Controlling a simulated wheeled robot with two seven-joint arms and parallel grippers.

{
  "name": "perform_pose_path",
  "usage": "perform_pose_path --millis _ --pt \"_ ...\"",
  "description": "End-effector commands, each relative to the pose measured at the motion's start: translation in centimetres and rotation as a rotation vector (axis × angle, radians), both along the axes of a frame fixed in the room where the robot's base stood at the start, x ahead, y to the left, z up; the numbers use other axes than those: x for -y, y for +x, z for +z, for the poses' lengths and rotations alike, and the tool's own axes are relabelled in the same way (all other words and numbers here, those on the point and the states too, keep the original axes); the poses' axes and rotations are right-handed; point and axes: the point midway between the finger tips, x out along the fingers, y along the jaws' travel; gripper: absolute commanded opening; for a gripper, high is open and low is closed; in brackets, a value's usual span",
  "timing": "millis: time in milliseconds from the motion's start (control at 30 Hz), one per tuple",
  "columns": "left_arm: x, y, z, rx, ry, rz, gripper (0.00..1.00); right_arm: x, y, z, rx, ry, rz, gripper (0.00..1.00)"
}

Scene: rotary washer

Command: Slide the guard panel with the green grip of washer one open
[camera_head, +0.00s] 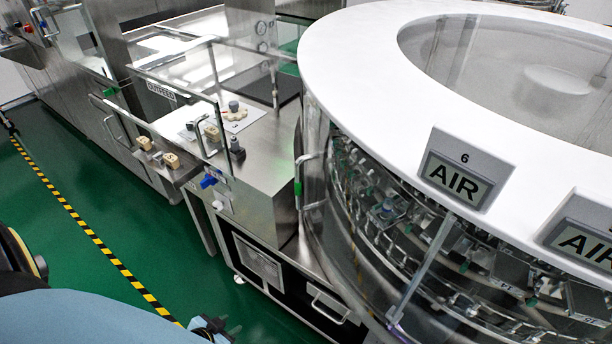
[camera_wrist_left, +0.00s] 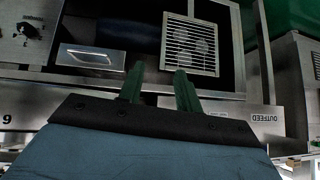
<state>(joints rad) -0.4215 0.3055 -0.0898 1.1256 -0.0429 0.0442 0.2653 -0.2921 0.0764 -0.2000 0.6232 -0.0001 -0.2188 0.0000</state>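A rotary washer with a white ring top (camera_head: 345,45) and a clear curved guard stands at the right of the head view. A metal handle with a green grip (camera_head: 298,187) is upright on the guard's left edge, and this clear panel (camera_head: 318,150) looks closed. No "washer one" label is readable. My left gripper (camera_head: 215,328) is at the bottom of the head view, low, left of the handle and well apart from it. In the left wrist view its two green fingers (camera_wrist_left: 158,88) are spread with nothing between them. My right gripper is not in view.
A steel outfeed unit (camera_head: 255,150) with clear panels, knobs and jutting switch boxes (camera_head: 170,160) stands left of the washer. Another handle with a green grip (camera_head: 110,91) is farther back. Green floor (camera_head: 130,220) with a yellow-black stripe is clear. The wrist view shows a vent grille (camera_wrist_left: 190,47).

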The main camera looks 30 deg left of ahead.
Motion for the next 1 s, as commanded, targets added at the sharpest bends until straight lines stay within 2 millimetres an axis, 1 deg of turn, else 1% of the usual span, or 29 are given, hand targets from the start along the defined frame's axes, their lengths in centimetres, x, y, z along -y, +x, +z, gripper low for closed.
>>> perform_pose_path --millis 33,67,100,167,200,267,300,400,500,600,667,767,1000 --pt "-1.3 2.9 4.6 0.118 -0.008 -0.018 0.34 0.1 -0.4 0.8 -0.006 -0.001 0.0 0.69" --pt "-1.8 4.5 7.0 0.186 -0.019 -0.029 0.34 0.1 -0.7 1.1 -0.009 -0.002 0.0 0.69" --pt "-2.1 6.5 10.5 0.274 -0.037 -0.051 0.34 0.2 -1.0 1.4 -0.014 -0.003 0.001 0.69" --pt "-2.2 8.9 15.6 0.397 -0.068 -0.089 0.34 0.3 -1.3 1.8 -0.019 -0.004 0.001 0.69" --pt "-2.0 10.1 18.9 0.47 -0.093 -0.12 0.34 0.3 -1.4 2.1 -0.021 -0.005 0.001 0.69" --pt "-1.3 11.5 23.5 0.566 -0.127 -0.17 0.34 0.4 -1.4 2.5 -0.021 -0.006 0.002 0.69" --pt "-0.8 12.1 26.1 0.619 -0.152 -0.204 0.34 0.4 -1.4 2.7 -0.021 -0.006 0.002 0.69" --pt "0.7 13.0 31.4 0.72 -0.204 -0.277 0.34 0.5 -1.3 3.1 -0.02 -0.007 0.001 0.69" --pt "1.7 13.2 34.4 0.775 -0.24 -0.326 0.34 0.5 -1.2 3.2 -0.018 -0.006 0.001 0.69" --pt "2.3 13.4 35.8 0.801 -0.257 -0.346 0.34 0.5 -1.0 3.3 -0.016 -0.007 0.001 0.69" --pt "2.5 13.7 36.0 0.805 -0.261 -0.35 0.34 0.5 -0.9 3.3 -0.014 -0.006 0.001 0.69" --pt "2.9 14.7 36.0 0.808 -0.26 -0.351 0.34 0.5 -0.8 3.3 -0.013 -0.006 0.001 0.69" --pt "4.4 18.6 36.1 0.808 -0.259 -0.35 0.34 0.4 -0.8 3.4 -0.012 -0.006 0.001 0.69"
